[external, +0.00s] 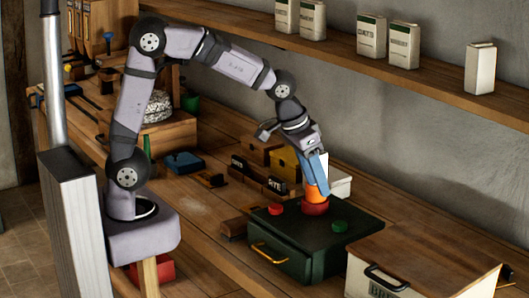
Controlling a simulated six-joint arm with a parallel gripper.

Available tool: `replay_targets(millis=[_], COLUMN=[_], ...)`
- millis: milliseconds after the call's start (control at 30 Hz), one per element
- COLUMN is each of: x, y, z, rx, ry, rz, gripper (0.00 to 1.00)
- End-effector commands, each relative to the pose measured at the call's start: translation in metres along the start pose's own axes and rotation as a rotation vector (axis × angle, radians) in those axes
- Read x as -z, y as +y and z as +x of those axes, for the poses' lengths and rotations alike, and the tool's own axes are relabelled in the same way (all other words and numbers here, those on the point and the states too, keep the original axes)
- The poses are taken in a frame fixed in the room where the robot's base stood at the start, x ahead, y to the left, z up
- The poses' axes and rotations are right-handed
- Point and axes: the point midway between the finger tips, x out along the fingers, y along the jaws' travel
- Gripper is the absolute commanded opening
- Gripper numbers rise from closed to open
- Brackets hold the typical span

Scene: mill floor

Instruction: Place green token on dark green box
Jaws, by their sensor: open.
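The dark green box (291,243) with a brass handle stands on the bench at the lower middle right. A small green token (339,226) appears to lie on its top, near the right side. A small red token (275,209) lies at the top's left side. My gripper (317,186) points down over the back part of the box, behind and left of the green token, and is open. An orange piece (317,194) and a wider red round piece (315,208) are right below its fingers. Whether the fingers touch them cannot be told.
A wooden-topped crate (430,255) with a black handle stands close on the right. A yellow box (286,163) and dark lettered blocks (262,179) are behind and left. A shelf (400,75) with white packages runs above. Bare bench (195,205) lies to the left.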

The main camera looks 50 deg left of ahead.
Motion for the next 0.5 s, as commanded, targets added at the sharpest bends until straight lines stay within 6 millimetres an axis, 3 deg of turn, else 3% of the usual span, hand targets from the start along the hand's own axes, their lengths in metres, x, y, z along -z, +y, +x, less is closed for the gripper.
replay_targets(millis=[167,300,400,500], x=[-0.061,-0.134,-0.18,-0.214], y=[-0.057,-0.099,-0.114,-0.12], z=[0.009,0.012,0.011,0.01], rx=[0.039,0.056,0.054,0.048], ry=[-0.11,-0.226,-0.294,-0.341], rz=[-0.071,-0.146,-0.194,-0.226], gripper=[0.46,0.46,0.46,0.46])
